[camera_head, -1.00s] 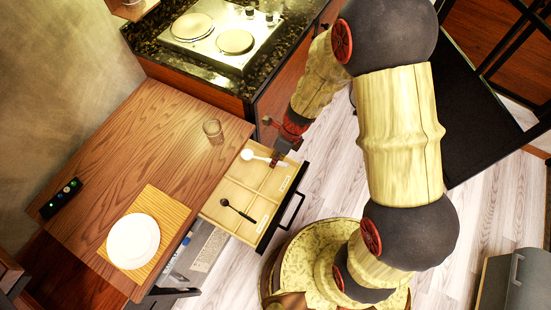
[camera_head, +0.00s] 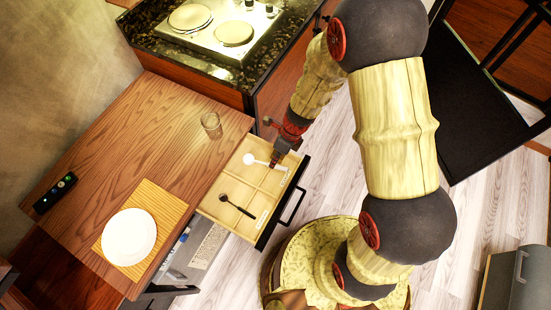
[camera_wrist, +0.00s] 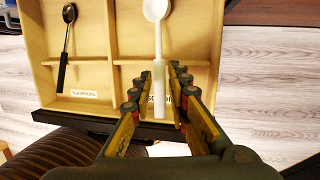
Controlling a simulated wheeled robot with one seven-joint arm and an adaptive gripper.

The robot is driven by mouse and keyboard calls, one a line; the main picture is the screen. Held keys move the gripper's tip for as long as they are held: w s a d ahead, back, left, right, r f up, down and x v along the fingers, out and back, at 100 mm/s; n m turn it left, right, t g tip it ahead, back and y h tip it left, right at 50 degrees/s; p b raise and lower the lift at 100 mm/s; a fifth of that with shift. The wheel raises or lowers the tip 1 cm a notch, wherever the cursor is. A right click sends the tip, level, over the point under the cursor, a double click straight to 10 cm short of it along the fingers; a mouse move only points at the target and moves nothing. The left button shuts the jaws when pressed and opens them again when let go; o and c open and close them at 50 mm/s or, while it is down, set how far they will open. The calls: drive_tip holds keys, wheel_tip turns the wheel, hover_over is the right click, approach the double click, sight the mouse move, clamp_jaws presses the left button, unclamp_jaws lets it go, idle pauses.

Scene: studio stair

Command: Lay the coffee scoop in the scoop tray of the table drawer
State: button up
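The white coffee scoop (camera_head: 250,159) lies in the right-hand front compartment side of the open table drawer (camera_head: 238,228), its bowl toward the table. In the wrist view its bowl (camera_wrist: 156,10) is at the top and its pale handle (camera_wrist: 159,60) runs down across a divider, partly covering a label ending in "OOP". My gripper (camera_head: 275,163) is low over the drawer's front at the handle end. In the wrist view my gripper (camera_wrist: 160,80) has a finger on each side of the handle, with narrow gaps showing, so it looks open. Whether the handle rests on the drawer floor is unclear.
A black teaspoon (camera_wrist: 67,45) lies in the neighbouring compartment, labelled TEASPOONS. On the table (camera_head: 160,120) are a glass (camera_head: 211,124), a white plate (camera_head: 129,237) on a mat and a dark remote (camera_head: 55,193). The stove counter (camera_head: 190,60) stands behind my gripper.

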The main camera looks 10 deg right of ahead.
drive_tip(key=o, duration=0.4)
drive_tip(key=shift+r, duration=0.1)
drive_tip(key=v, duration=1.1)
drive_tip(key=shift+d+r, duration=0.15)
drive_tip(key=shift+r, duration=0.2)
